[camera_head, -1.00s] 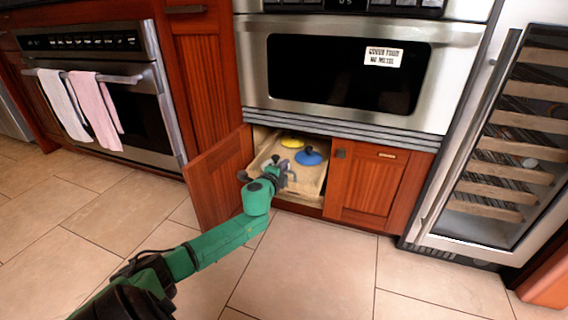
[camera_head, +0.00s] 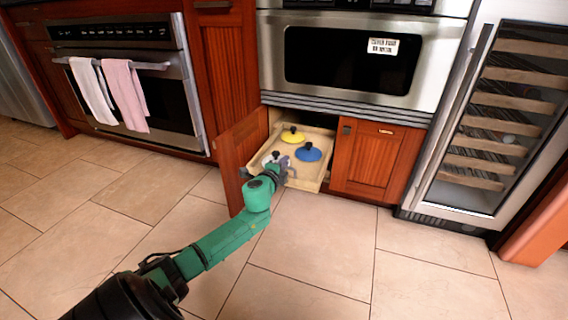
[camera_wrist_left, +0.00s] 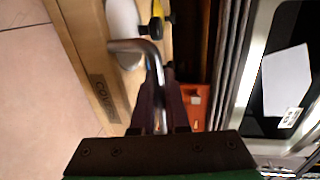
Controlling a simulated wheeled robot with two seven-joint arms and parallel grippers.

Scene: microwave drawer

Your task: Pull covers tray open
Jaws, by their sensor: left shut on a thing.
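The covers tray (camera_head: 314,181) is a light wooden pull-out tray in the cabinet under the microwave, and it sticks out past the cabinet front. A yellow cover (camera_head: 293,136), a blue cover (camera_head: 308,152) and a whitish cover (camera_head: 277,158) lie in it. My left gripper (camera_head: 281,172) is at the tray's front. In the left wrist view, its fingers (camera_wrist_left: 160,105) are shut on the metal tray handle (camera_wrist_left: 140,46), beside a label reading "COV…" (camera_wrist_left: 103,95). My right gripper is not in view.
The left cabinet door (camera_head: 240,153) stands open beside the tray. The right cabinet door (camera_head: 375,160) is closed. A microwave (camera_head: 350,100) is above, an oven with two towels (camera_head: 125,90) at left, a wine cooler (camera_head: 490,120) at right. The tiled floor in front is clear.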

